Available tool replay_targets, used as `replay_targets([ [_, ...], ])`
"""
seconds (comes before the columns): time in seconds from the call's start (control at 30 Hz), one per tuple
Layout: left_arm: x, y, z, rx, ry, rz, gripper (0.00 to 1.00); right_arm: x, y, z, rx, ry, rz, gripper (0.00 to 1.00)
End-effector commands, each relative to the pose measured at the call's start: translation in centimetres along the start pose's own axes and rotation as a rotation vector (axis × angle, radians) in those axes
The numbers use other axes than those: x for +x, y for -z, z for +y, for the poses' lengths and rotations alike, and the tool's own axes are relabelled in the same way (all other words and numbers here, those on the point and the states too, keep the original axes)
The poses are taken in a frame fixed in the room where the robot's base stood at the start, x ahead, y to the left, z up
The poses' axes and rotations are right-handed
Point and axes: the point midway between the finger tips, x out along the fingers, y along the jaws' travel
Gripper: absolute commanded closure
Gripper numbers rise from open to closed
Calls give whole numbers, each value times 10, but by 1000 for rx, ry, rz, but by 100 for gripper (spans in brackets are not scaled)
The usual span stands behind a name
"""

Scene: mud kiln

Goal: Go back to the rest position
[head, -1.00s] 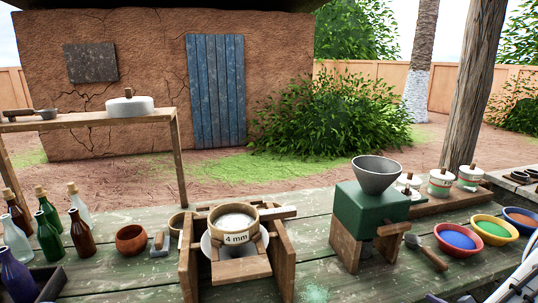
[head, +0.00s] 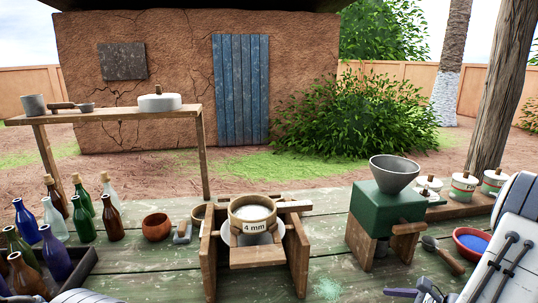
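My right arm (head: 508,255) fills the lower right corner. Dark parts at the bottom edge seem to be its gripper (head: 425,291), cut off by the frame; I cannot tell whether it is open or shut. These parts appear in front of the bench, apart from the green mill (head: 385,212). A pale rounded piece of my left arm (head: 85,296) shows at the bottom left; the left gripper is out of view.
The bench holds a wooden stand (head: 208,262) with a "4 mm" sieve (head: 252,212), a brown bowl (head: 156,227), a spoon (head: 443,254) and a red bowl (head: 465,234) partly behind my arm. Several bottles (head: 82,218) and a dark crate (head: 84,268) stand left.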

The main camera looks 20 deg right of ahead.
Motion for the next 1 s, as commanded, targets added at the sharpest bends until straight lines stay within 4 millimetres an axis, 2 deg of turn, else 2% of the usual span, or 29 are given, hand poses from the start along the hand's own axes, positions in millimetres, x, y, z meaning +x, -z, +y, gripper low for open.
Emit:
replay_targets([
  [0.03, 0, 0, 0, 0, 0, 0, 50, 12, -15, 15, -84, -78, 25, 0],
  [0.13, 0, 0, 0, 0, 0, 0, 50, 31, -40, 53, -289, -257, 90, 0],
  [0.3, 0, 0, 0, 0, 0, 0, 50, 48, -73, 124, -784, -589, 210, 0],
  [0.4, 0, 0, 0, 0, 0, 0, 50, 49, -87, 155, -1108, -748, 259, 0],
  [0.6, 0, 0, 0, 0, 0, 0, 50, 51, -118, 195, -1789, -951, 287, 0],
  [0.83, 0, 0, 0, 0, 0, 0, 50, 58, -167, 235, -2512, -984, 189, 0],
  [0.87, -1, 0, 0, 0, 0, 0, 50, 58, -174, 242, -2597, -978, 164, 0],
  [0.9, -11, 0, 1, 0, 0, -1, 50, 48, -188, 258, -2610, -1014, 114, 0],
  [1.0, -22, 1, 2, 0, 0, 0, 50, 27, -207, 299, -2685, -1094, -12, 0],
])
